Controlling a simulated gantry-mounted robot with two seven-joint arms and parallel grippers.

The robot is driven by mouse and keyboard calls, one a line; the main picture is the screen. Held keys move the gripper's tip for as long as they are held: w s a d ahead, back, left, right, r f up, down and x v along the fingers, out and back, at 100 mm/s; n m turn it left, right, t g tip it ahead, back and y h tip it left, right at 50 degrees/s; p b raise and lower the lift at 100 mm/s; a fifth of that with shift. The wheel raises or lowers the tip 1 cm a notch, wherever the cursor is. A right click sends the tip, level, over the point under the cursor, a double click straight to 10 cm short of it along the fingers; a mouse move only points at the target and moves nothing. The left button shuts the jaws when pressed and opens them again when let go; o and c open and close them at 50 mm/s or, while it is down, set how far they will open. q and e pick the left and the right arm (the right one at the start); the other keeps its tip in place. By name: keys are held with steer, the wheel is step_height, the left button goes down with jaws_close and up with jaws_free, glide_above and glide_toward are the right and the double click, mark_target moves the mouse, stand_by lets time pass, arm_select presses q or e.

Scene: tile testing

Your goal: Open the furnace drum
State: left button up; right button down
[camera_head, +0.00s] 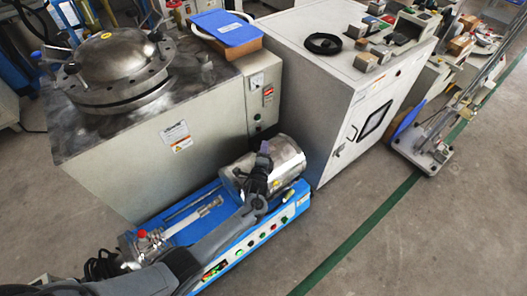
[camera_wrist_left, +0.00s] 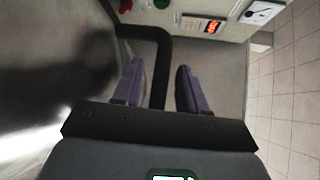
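The furnace drum (camera_head: 287,158) is a shiny steel cylinder lying on a blue bench machine, in the middle of the head view. Its blurred, reflective surface seems to fill the left of the left wrist view (camera_wrist_left: 45,80). My left gripper (camera_head: 264,150) is at the drum's near side, in front of it. In the wrist view, its two purple fingers (camera_wrist_left: 158,82) are open, one on each side of a bent black handle (camera_wrist_left: 162,60). Gaps show between handle and fingers. The handle's lower end is hidden behind the gripper body. My right gripper is in neither view.
The blue machine (camera_head: 262,232) has a front panel of buttons; a panel with a red display (camera_wrist_left: 212,27) shows in the wrist view. A large grey furnace box (camera_head: 150,150) stands behind left, a white cabinet (camera_head: 300,70) behind right. Floor (camera_head: 440,240) at right is clear.

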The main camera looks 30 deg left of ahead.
arm_select(q)
steer(key=shift+s, duration=0.15)
steer(key=shift+s+d+r+p, duration=0.15)
steer(key=shift+s+r+p, duration=0.1)
steer(key=shift+p, duration=0.15)
steer(key=p+v, duration=0.5)
steer(key=v, duration=0.4)
steer(key=shift+s+p, duration=0.15)
steer(key=shift+p, duration=0.15)
steer(key=shift+s+d+f, duration=0.1)
steer(key=shift+s+d, duration=0.1)
steer(key=shift+s, duration=0.1)
